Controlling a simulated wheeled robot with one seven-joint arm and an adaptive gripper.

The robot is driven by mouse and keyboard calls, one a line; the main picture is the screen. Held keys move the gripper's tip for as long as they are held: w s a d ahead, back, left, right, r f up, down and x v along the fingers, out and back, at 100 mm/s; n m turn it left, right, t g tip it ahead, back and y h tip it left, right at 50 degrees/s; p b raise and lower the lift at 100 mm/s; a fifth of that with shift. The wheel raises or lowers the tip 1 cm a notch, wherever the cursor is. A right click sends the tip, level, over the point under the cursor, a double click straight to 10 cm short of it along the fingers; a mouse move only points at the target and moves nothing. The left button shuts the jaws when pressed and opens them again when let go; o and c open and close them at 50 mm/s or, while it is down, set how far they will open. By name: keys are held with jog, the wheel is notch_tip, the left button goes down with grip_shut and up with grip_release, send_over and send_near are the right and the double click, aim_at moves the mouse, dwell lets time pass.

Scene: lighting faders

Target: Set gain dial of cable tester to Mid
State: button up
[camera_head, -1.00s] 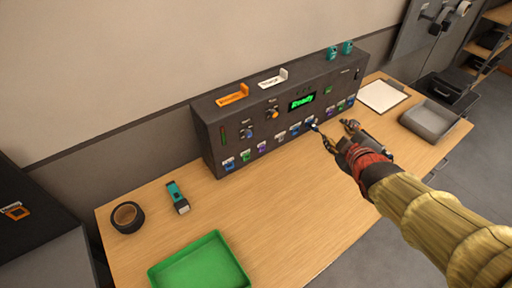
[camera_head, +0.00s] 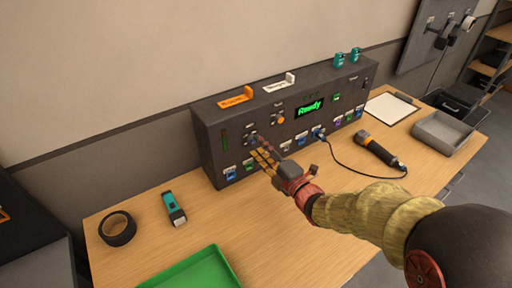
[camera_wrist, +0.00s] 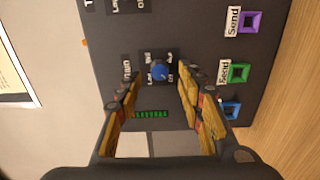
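The cable tester (camera_head: 215,155) is a dark box at the back of the table, with a green "Ready" screen (camera_head: 309,107). Its gain dial is a blue knob (camera_wrist: 160,72) with small labels around it in the wrist view; the "Gain" label is partly covered by a finger. The labels are too small to tell where the dial points. In the head view the dial (camera_head: 252,140) is at the left of the panel, just beyond my fingertips. My gripper (camera_head: 264,153) is open. In the wrist view its fingers (camera_wrist: 159,82) stand on either side of the dial, apparently not touching it.
Coloured sockets (camera_wrist: 239,73) line the panel's lower edge. A cable runs from the panel to a black handheld device (camera_head: 380,151) on the right. A green tray (camera_head: 195,270), tape roll (camera_head: 117,229) and teal tool (camera_head: 173,209) are at the left. The table's middle is clear.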

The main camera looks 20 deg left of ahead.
aim_at(252, 140)
jog(key=shift+x, duration=1.25)
jog(key=shift+c, duration=0.9)
jog(key=c, duration=0.8)
grip_shut()
